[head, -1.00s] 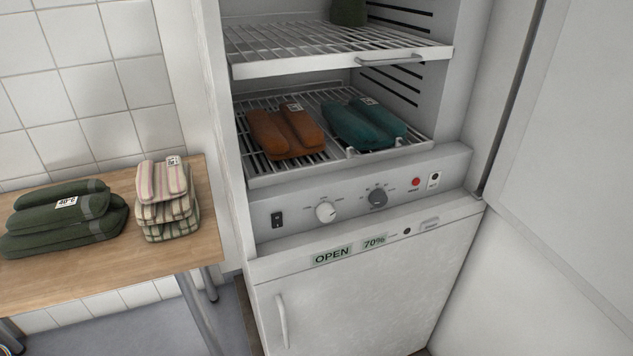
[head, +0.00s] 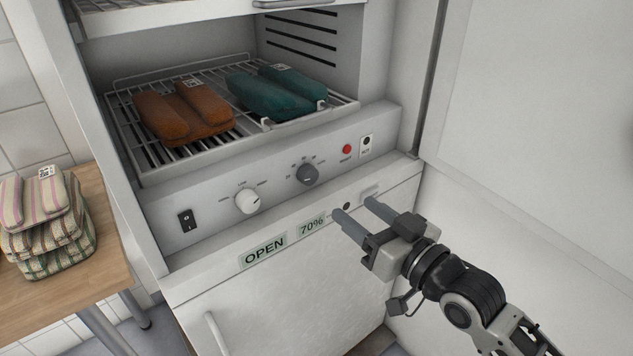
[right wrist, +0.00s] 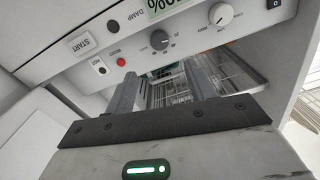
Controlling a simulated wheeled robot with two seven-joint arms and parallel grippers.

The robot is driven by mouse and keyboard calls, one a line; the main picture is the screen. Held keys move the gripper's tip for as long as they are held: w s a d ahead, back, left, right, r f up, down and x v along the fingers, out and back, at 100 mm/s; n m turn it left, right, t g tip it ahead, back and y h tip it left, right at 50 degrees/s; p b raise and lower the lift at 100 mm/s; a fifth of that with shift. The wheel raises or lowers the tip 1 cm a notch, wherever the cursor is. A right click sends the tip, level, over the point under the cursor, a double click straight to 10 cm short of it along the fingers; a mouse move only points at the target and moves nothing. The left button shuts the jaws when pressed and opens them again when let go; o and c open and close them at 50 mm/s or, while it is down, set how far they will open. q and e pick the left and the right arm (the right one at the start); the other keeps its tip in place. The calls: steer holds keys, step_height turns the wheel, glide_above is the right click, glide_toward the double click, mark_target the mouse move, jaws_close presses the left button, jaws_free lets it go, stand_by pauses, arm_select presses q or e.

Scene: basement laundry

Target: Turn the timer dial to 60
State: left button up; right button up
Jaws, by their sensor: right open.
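The grey dial (head: 307,174) sits on the right half of the cabinet's control panel (head: 215,205), with small marks around it too small to read surely. It also shows in the right wrist view (right wrist: 160,40). A white dial (head: 248,201) is to its left. My right gripper (head: 354,208) is open and empty in front of the panel's lower edge, below and right of the grey dial and apart from it. In the right wrist view the two fingers (right wrist: 160,75) stand apart with nothing between them. My left gripper is not in view.
A black switch (head: 187,220) and a red button (head: 347,149) flank the dials. Orange (head: 183,115) and teal (head: 270,95) bundles lie on the wire rack above. An open door (head: 540,90) stands to the right. Striped bundles (head: 45,225) sit on a wooden table at left.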

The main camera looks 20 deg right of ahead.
mark_target(312, 176)
steer(key=x, duration=1.1)
steer(key=shift+w+a+f, duration=0.1)
steer(key=shift+w+a, duration=0.05)
steer(key=shift+w, duration=0.2)
steer(key=shift+c, duration=0.3)
steer(key=c, duration=0.9)
